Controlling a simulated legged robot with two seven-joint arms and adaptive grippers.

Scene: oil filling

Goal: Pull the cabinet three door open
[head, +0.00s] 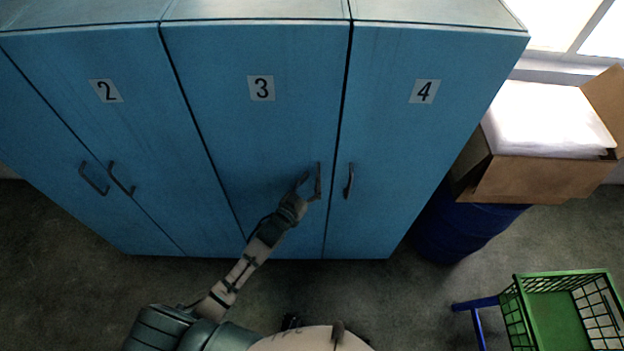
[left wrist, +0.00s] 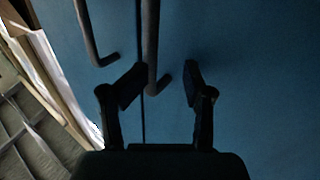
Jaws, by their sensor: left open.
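The cabinet three door (head: 245,130) is blue, carries a white label with a 3, and is shut flush with its neighbours. Its dark bar handle (head: 318,181) is upright near the door's right edge. My left gripper (head: 310,187) is at the lower part of this handle. In the left wrist view, my left gripper (left wrist: 162,85) is open, and the lower end of a handle (left wrist: 152,70) lies between its two fingers, with neither finger clearly touching it. The handle of the neighbouring door (left wrist: 92,35) is outside the fingers to the left. My right gripper is not in view.
Door 4 (head: 420,140) with its own handle (head: 348,181) is close on the right, and door 2 (head: 130,150) is on the left. A cardboard box (head: 540,180) rests above a blue barrel (head: 455,230) at right. A green basket (head: 555,310) stands at lower right.

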